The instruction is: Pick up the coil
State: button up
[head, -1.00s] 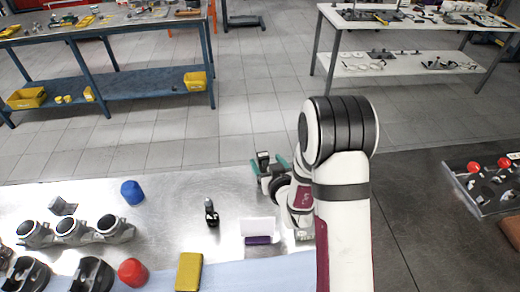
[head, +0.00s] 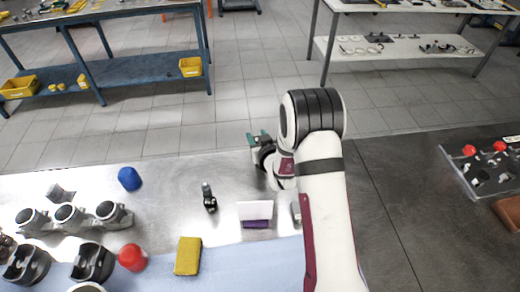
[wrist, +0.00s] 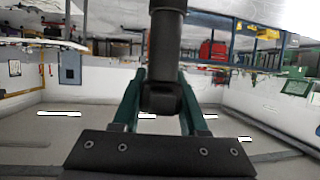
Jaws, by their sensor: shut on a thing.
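My gripper (head: 259,137), with green fingers, is raised behind the steel table on the far side of my arm in the head view. In the wrist view its green fingers (wrist: 160,105) are shut on a dark coil (wrist: 163,50), a black cylinder with a blocky part between the fingers. The coil reaches to the top edge of that view. In the head view the held coil is mostly hidden by my gripper and wrist. A similar small black part with a grey top (head: 209,198) stands on the table.
On the table are a blue cap (head: 129,179), a red cap (head: 132,257), a yellow block (head: 188,256), a white card in a purple holder (head: 256,214) and several pistons (head: 70,216). A tray with red knobs (head: 483,165) is at the right.

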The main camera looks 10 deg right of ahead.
grip_shut()
